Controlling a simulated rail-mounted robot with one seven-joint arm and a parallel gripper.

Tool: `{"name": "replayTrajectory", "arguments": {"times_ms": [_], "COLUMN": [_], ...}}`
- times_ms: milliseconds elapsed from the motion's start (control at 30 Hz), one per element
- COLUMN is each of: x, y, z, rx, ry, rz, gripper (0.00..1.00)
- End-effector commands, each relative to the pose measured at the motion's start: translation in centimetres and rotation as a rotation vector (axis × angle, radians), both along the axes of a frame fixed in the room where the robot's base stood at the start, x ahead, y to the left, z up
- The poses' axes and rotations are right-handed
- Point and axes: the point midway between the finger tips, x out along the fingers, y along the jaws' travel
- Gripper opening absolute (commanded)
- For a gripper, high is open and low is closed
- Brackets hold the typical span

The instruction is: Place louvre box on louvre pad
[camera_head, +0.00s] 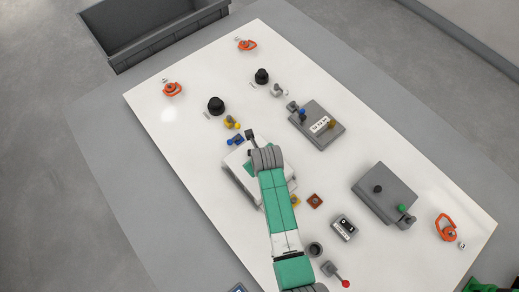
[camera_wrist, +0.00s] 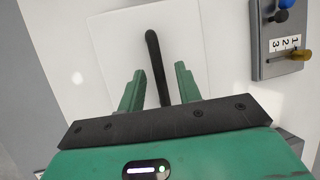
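A white box with grey sides (camera_head: 236,180), which I take for the louvre box, stands on the white table left of centre, partly hidden by my arm. In the wrist view its pale square top (camera_wrist: 108,50) carries a black bar handle (camera_wrist: 153,48). My gripper (camera_wrist: 159,70) is over the box. Its two green fingers are apart, one on each side of the handle, with a gap showing on both sides. I cannot tell how far down the fingers reach. I cannot make out the louvre pad for certain.
A grey panel with knobs and a number label (camera_head: 318,125) lies right of the box, and another grey panel (camera_head: 384,193) lies further right. Small yellow and blue parts (camera_head: 234,124) sit close behind the box. Black knobs (camera_head: 216,105) and orange handles (camera_head: 172,89) stand farther back.

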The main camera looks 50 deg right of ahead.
Motion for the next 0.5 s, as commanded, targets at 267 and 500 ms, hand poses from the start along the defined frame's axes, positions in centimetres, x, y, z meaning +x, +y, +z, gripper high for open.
{"name": "replayTrajectory", "arguments": {"times_ms": [267,500], "x": [-2.4,-3.9], "y": [1.5,2.5], "z": [6.4,10.1], "rx": [-0.004,-0.001], "ry": [-0.001,-0.001], "rz": [0.001,0.0], "gripper": [0.34,0.34]}}
